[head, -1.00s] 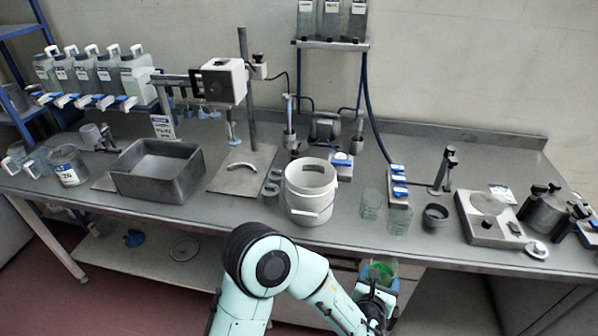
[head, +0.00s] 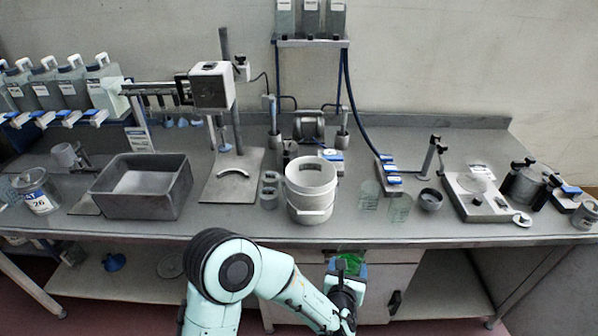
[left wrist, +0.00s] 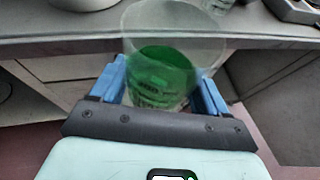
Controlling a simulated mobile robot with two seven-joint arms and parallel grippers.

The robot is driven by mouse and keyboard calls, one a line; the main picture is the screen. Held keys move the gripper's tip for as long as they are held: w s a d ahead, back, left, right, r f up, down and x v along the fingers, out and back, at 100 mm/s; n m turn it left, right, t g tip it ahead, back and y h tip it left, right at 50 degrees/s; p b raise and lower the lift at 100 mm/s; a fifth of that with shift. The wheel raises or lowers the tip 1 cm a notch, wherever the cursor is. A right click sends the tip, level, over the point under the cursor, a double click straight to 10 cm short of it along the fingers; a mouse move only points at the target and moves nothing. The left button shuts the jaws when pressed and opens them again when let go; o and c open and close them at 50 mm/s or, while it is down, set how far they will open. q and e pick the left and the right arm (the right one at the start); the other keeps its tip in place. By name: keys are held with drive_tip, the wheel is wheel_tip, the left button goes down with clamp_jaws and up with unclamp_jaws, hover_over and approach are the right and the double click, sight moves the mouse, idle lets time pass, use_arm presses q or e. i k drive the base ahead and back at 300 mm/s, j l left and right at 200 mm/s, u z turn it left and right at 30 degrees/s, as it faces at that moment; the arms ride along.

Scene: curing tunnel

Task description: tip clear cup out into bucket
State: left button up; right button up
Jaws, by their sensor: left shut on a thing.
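The clear cup (left wrist: 175,48) holds green liquid and sits between the blue fingers of my left gripper (left wrist: 170,90) in the left wrist view. The gripper is shut on it, and the cup looks near upright. In the head view my left gripper (head: 346,275) is in front of the bench edge and below the bench top, with the green liquid just showing. My right gripper is not in view.
Two clear glasses (head: 400,208) and a small dark bowl (head: 430,199) stand right of the bucket. A grey metal tub (head: 142,205) is to its left. A scale-like device (head: 482,198) stands further right. The bench front edge (head: 400,243) lies between gripper and bucket.

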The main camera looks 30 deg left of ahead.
sight(310, 182)
drive_tip(key=k+j, duration=0.15)
drive_tip(key=j, duration=0.2)
drive_tip(key=k+j, duration=0.2)
drive_tip(key=j, duration=0.15)
drive_tip(key=k+j, duration=0.15)
drive_tip(key=j, duration=0.2)
